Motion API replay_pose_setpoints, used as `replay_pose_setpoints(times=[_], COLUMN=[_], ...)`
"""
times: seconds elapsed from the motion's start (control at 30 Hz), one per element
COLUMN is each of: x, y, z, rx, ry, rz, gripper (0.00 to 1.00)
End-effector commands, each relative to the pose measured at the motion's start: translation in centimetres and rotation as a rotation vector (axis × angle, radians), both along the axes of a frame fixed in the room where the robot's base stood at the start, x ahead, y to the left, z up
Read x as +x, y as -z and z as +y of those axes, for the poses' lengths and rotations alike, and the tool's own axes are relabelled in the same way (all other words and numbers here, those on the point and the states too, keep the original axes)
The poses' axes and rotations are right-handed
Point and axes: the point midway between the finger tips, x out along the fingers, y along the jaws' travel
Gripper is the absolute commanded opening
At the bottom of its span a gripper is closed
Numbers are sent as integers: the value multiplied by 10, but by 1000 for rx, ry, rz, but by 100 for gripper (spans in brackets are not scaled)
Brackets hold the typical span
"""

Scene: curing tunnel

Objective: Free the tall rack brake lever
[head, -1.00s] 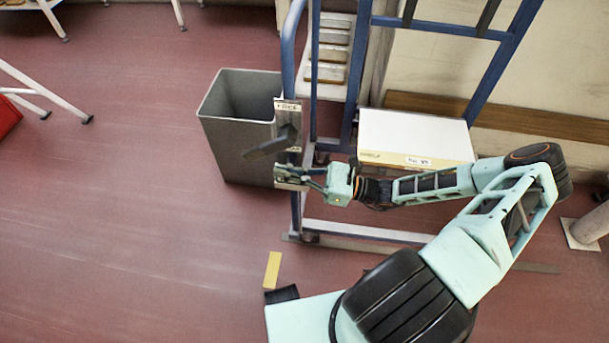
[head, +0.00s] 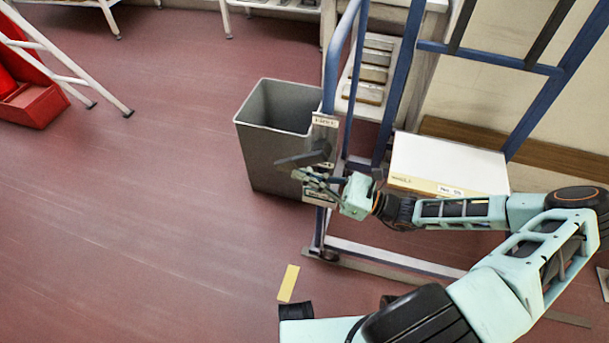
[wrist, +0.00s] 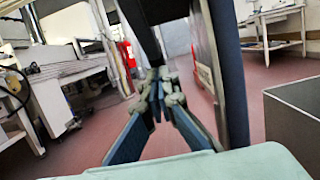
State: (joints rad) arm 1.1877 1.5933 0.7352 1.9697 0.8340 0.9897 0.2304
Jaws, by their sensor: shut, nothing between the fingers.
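The tall blue rack (head: 392,85) stands right of centre in the head view. On its left post is a plate (head: 325,124) with a small label that read FREE in the earlier frame. The dark grey brake lever (head: 296,160) points left and slightly down from this plate. My gripper (head: 312,178) is shut and empty, just below the lever; I cannot tell if they touch. In the wrist view my closed fingertips (wrist: 158,88) meet beside the rack post (wrist: 229,70). A dark bar above them may be the lever.
A grey bin (head: 282,150) stands close behind and left of the lever. A white box (head: 440,165) is on the rack. A red object (head: 38,100) and a white-legged frame are far left. Open floor (head: 150,220) lies to the left.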

Motion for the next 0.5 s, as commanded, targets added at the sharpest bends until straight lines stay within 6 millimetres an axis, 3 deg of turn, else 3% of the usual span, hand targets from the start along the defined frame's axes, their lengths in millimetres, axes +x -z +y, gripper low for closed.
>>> replay_pose_setpoints(times=[0.5], x=[3], y=[-4], z=[9], rx=[114], ry=[-1], rz=[-42], gripper=[0])
